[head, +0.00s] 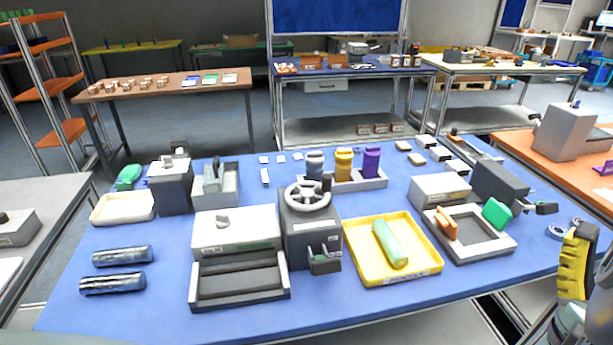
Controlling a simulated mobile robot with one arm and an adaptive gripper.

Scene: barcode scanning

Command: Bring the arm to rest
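The right edge of the head view shows part of my arm, with my gripper (577,262) as a yellow and black shape beside the front right edge of the blue table (365,318). It is partly cut off by the frame, and I cannot make out two separate fingertips, so its opening is unclear. I see nothing clearly held in it. A yellow tray (358,268) on the table holds a green cylinder (390,243), well to the left of the gripper.
A machine with a handwheel (309,197) stands mid-table. Two dark cylinders (113,283) lie at left.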

